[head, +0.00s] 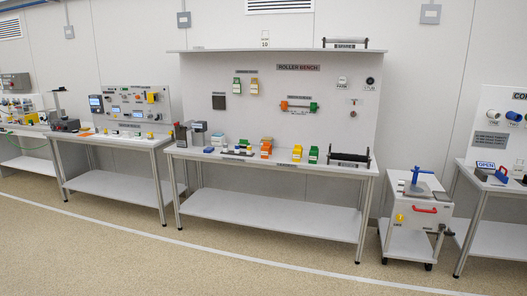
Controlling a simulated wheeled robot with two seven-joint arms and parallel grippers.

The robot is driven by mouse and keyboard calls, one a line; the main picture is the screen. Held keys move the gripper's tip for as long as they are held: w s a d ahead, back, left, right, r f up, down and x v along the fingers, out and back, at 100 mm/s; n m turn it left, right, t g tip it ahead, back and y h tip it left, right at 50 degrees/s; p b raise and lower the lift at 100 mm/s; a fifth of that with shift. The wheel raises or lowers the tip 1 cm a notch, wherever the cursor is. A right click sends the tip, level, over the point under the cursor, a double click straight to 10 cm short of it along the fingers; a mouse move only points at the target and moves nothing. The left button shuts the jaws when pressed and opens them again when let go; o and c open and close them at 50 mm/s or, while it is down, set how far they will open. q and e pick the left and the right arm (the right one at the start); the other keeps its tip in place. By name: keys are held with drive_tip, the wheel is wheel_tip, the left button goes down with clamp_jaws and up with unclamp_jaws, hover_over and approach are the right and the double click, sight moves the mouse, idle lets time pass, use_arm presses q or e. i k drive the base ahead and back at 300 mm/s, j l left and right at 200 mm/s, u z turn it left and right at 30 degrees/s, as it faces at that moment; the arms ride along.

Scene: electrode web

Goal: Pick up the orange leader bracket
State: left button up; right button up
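Neither of my grippers shows in the head view. I cannot tell for sure which thing is the orange leader bracket. Another orange end piece (284,105) sits at the left of a bar on the bench's back panel. A flat orange item (86,134) lies on the bench to the left.
A white wheeled cart (412,213) stands between this bench and the right bench (485,190). The floor (200,265) in front is clear.

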sight(266, 149)
drive_tip(key=u, duration=0.45)
drive_tip(key=i, duration=5.25)
drive_tip(key=z, duration=0.35)
drive_tip(key=j, duration=0.05)
